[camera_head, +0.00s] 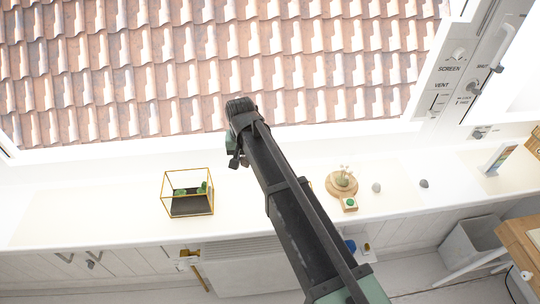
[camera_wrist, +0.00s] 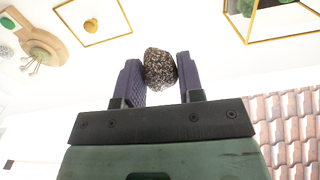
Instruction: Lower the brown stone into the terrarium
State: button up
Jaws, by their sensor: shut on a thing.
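The brown stone (camera_wrist: 160,68), rough and speckled with dark and pale grains, is held between the two purple-grey fingers of my gripper (camera_wrist: 160,75) in the wrist view. The terrarium (camera_head: 190,216) is a gold-framed clear box on the white desk, left of my arm in the head view. It holds dark soil and green plants. Its gold edge (camera_wrist: 285,38) shows at the top right of the wrist view, apart from the stone. In the head view my gripper (camera_head: 236,163) is right of the terrarium and above it in the picture; the stone cannot be made out there.
A round wooden board (camera_head: 341,184) with a small cactus-like plant stands right of my arm. A grey pebble (camera_head: 376,187) and a dark pebble (camera_head: 424,183) lie farther right. A thin gold frame with a gold heart (camera_wrist: 92,25) shows in the wrist view. The desk left of the terrarium is clear.

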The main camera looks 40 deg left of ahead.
jog(key=s+a+f+b, duration=0.4)
jog(key=s+a, duration=1.2)
jog(key=s, duration=0.1)
jog(key=shift+a, duration=0.35)
jog(key=shift+f, duration=0.2)
jog(key=shift+f+b, duration=4.15)
jog(key=shift+b, duration=0.05)
jog(key=shift+f+b, duration=1.2)
jog(key=o, duration=1)
jog(key=shift+r, duration=0.1)
